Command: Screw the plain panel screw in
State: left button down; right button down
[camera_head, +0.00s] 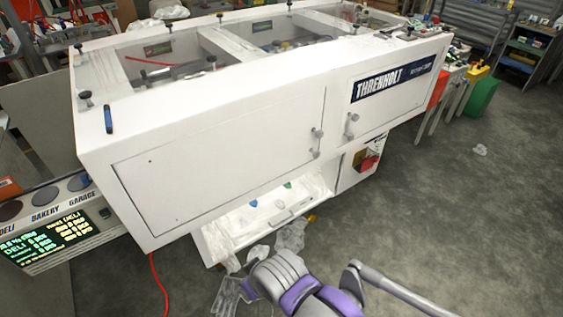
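The white machine housing (225,110) has a long plain front panel (225,150) with a thin outlined edge. Small dark dots show on it, one at its upper left (150,161); I cannot tell whether they are screws or holes. Dark knob-headed pieces stand on the top rim, one at the near left corner (85,98). A short blue-and-black piece (108,118) is below that corner. A grey-and-purple arm of mine enters at the bottom, right of centre. Its end is among clear crumpled film, and no fingertips can be made out. My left gripper is not in view.
Two grey handles (317,141) are on the front doors. An open lower bay (270,212) holds a white tray and film. A lit display box (55,235) stands at the left, with a red cable (158,285) on the floor. The grey floor at the right is mostly clear.

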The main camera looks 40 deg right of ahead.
aim_at(319, 135)
jog(key=z, duration=1.15)
